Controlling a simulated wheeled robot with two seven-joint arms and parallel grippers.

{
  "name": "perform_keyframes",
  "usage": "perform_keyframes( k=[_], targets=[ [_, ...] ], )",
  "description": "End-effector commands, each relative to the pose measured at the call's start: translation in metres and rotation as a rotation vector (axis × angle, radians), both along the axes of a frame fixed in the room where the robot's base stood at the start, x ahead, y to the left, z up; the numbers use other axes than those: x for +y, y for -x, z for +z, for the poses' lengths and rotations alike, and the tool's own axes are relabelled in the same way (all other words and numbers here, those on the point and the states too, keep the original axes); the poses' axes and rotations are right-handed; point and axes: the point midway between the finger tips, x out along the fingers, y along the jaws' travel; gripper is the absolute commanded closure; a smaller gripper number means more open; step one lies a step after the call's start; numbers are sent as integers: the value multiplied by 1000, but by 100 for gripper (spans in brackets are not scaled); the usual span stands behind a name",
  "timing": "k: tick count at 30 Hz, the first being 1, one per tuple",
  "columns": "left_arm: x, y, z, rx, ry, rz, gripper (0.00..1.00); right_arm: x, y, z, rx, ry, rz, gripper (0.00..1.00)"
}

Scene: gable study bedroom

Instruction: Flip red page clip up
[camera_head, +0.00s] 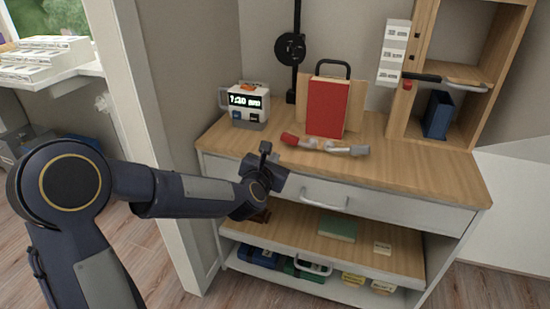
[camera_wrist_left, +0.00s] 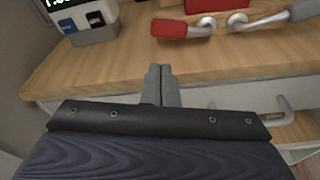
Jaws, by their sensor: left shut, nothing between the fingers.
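The red page clip (camera_head: 289,139) lies low, pointing left from the foot of the book stand on the wooden counter. In the left wrist view its red tab (camera_wrist_left: 169,28) joins a silver arm at upper centre. A second clip (camera_head: 359,150) with a grey tab lies to its right. A red book (camera_head: 327,107) stands upright behind both clips. My left gripper (camera_head: 265,147) is shut and empty, in front of and to the left of the red tab, apart from it. Its closed fingertips (camera_wrist_left: 160,70) show below the red tab in the wrist view. My right gripper is not in view.
A clock (camera_head: 248,105) stands on the counter to the left; it also shows in the wrist view (camera_wrist_left: 90,22). A wooden shelf unit (camera_head: 400,131) with a blue book (camera_head: 438,115) stands right. A drawer handle (camera_head: 325,198) juts out below the counter edge.

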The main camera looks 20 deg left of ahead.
Motion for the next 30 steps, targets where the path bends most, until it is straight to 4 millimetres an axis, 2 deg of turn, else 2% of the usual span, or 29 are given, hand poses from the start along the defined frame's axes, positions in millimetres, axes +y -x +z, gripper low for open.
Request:
perform_keyframes(
  k=[6,13,18,30],
  targets=[
    [1,-41,-10,2,0,0,100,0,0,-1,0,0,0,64],
    [1,-71,-15,1,-1,-1,100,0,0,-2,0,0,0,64],
    [2,-78,-17,1,-2,0,100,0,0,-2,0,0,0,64],
    [2,-78,-16,1,-8,0,100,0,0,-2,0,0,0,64]
  ],
)
